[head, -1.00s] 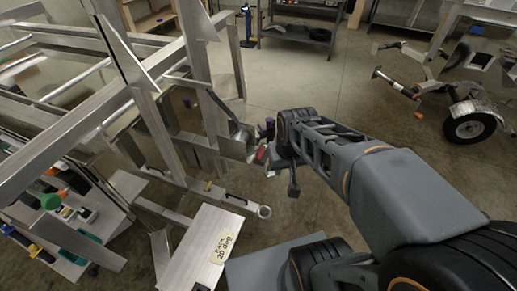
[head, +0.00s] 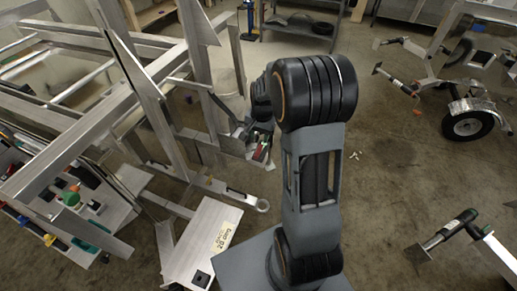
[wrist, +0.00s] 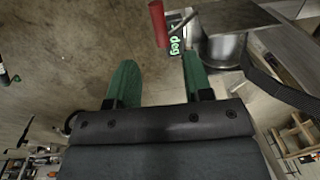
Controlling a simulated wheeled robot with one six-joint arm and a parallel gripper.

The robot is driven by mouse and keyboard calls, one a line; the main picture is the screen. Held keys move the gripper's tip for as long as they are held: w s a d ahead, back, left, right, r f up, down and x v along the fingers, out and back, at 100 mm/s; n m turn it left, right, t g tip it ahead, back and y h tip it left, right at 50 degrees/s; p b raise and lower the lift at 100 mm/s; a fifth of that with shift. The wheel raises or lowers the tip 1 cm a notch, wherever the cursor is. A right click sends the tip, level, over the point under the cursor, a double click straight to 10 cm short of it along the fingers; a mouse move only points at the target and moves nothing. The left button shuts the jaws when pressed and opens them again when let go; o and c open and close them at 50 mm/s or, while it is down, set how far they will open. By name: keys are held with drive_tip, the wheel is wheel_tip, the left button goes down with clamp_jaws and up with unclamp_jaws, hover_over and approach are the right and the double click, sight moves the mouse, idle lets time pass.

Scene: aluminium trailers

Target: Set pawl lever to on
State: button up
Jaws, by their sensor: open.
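A red-gripped lever (wrist: 158,22) stands at the top of the wrist view, ahead of my fingertips and apart from them. I cannot tell for sure that it is the pawl lever, and its on and off marks are not readable. Beside it is a metal winch drum (wrist: 222,48) with a dark strap (wrist: 275,78). In the head view a small red part (head: 262,152) shows by the trailer post, partly behind my arm. My gripper (wrist: 158,75) is open, with two green fingers apart and nothing between them. My arm hides it in the head view.
The aluminium trailer frame (head: 75,140) fills the left. A labelled plate (head: 190,250) stands low in front. Another trailer's wheel (head: 467,126) is at right. The concrete floor (head: 390,190) between is mostly clear.

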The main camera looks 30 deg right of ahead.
sight(258, 151)
drive_tip(key=f, duration=0.9)
drive_tip(key=shift+w+a+p, duration=0.2)
drive_tip(key=shift+p, duration=0.2)
clamp_jaws()
